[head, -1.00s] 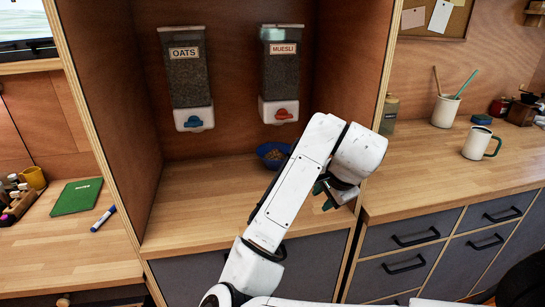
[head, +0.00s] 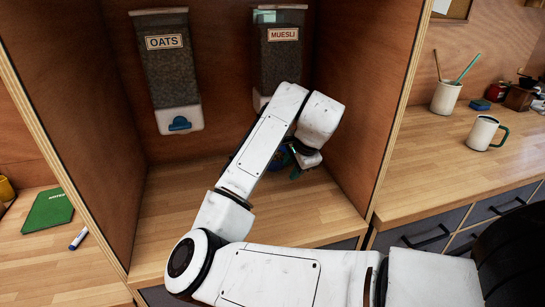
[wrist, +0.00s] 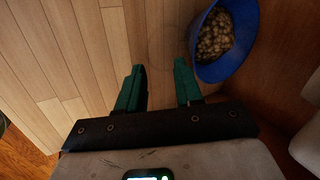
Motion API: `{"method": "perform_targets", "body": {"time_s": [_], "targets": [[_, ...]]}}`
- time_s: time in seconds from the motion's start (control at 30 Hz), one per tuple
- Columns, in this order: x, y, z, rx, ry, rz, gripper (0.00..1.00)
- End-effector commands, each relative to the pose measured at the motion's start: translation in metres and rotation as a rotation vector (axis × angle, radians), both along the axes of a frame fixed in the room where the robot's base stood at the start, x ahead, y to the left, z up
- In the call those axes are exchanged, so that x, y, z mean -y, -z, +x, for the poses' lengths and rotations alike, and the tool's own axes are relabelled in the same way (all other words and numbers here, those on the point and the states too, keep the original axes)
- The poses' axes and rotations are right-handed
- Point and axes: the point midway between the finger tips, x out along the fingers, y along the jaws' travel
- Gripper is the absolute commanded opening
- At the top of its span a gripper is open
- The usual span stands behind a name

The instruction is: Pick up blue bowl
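The blue bowl (wrist: 229,72) is at the upper right of the wrist view, filled with brown, lumpy food. It stands on the wooden shelf (head: 210,222), under the muesli dispenser. In the head view my arm hides most of the bowl (head: 282,161). My gripper (wrist: 159,68) is open, with two green fingers apart and nothing but bare wood between them. The bowl is just to the right of the right finger in the wrist view; I cannot tell whether they touch. In the head view the fingers are partly hidden by my wrist.
The oats dispenser (head: 171,80) and muesli dispenser (head: 280,50) hang on the back wall. Wooden side panels enclose the shelf. A white mug (head: 482,132) stands on the right counter (head: 430,170). A green book (head: 48,210) and a marker (head: 78,238) lie at left. The shelf's front left is clear.

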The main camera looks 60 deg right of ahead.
Motion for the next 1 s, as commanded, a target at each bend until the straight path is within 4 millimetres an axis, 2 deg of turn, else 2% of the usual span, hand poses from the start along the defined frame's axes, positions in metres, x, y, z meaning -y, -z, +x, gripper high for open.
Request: {"method": "perform_targets", "body": {"time_s": [0.1,0.37,0.53,0.7,1.0], "targets": [[0.009,-0.001,0.011,0.001,0.0,0.001,0.35],[0.02,-0.001,0.024,0.001,0.0,0.001,0.35],[0.035,0.002,0.043,0.0,-0.002,0.002,0.35],[0.04,0.023,0.05,-0.001,-0.002,0.001,0.35],[0.042,0.027,0.051,0.001,0.0,-0.001,0.35]]}}
